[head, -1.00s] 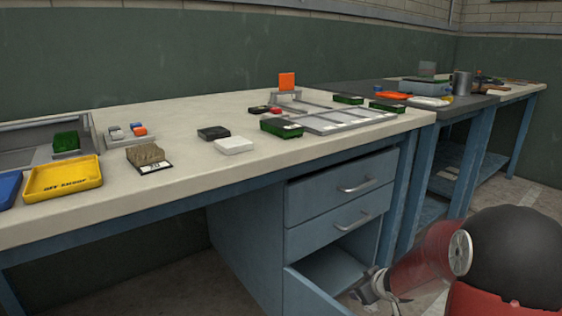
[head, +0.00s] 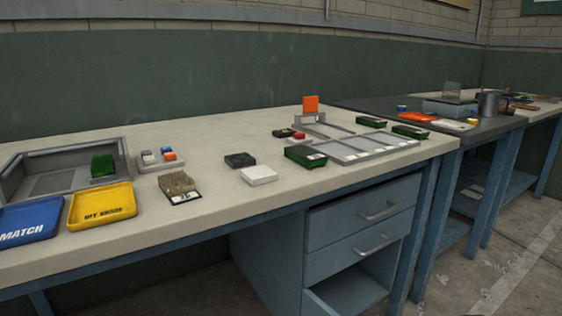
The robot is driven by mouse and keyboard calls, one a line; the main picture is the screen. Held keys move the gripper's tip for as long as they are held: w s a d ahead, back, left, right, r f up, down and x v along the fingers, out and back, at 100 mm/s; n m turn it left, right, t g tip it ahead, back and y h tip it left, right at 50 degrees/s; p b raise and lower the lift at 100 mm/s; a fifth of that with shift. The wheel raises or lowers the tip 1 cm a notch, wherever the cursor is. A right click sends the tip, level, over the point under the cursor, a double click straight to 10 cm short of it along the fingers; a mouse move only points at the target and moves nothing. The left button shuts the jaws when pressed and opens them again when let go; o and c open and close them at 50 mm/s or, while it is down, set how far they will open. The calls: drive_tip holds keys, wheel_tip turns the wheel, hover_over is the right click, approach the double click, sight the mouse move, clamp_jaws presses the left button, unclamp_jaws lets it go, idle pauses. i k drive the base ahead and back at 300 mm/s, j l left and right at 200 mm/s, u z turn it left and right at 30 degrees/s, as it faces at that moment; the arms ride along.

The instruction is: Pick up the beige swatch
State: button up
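The beige swatch (head: 177,183) is a tufted tan block with a dark base and a white label on its front edge. It lies on the pale workbench (head: 240,215) in the head view, left of the middle and close to the front edge. It sits to the right of the yellow tray and apart from it. My gripper is not in view now.
Left of the swatch are a yellow tray (head: 101,205), a blue tray (head: 31,219) and a grey bin (head: 27,173) with a green swatch (head: 103,166). Right are a black block (head: 240,160), a white block (head: 259,175), another green swatch (head: 305,156) and a grey rack (head: 375,150). A drawer unit (head: 365,212) stands below.

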sight(178, 189)
drive_tip(key=u, duration=1.3)
